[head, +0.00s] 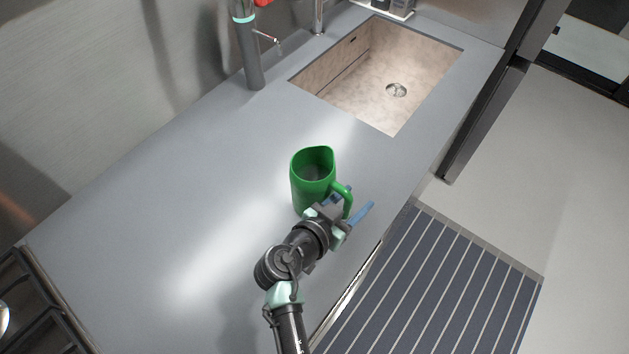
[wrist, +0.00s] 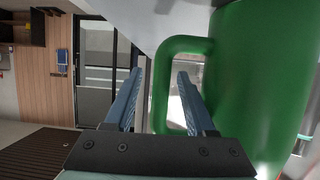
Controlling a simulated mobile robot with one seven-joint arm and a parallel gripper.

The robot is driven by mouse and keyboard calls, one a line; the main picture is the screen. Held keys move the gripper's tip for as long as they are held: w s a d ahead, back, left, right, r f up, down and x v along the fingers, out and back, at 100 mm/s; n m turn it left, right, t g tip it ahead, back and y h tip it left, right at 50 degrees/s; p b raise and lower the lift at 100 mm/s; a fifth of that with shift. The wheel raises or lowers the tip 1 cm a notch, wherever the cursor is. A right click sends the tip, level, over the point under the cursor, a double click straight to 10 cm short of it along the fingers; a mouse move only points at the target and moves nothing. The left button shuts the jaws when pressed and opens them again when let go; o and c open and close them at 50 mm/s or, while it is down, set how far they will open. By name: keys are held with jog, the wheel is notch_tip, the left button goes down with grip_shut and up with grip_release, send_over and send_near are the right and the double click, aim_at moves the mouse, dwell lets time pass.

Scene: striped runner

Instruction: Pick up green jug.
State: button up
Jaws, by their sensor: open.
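The green jug (head: 311,178) stands upright on the grey counter, in front of the sink. Its handle faces my gripper, toward the right and front. In the wrist view the jug's body (wrist: 262,80) fills the right side and its handle (wrist: 166,85) shows as a loop left of the body. My gripper (head: 354,203) is open at the handle. In the wrist view the blue fingers of my gripper (wrist: 158,95) stand on either side of the handle's upright bar. The right finger appears within the handle's opening; I cannot tell whether either finger touches it.
The grey counter (head: 180,190) is clear to the left of the jug. A sink (head: 360,75) lies behind it, with a dark tap (head: 248,50) at its left. A stove edge (head: 35,310) is at lower left. The striped runner (head: 440,280) lies on the floor at right.

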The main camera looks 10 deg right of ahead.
jog(key=shift+w+d+f, duration=0.25)
jog(key=shift+d, duration=0.1)
grip_shut()
dwell(0.6)
dwell(0.6)
jog(key=shift+r, duration=0.15)
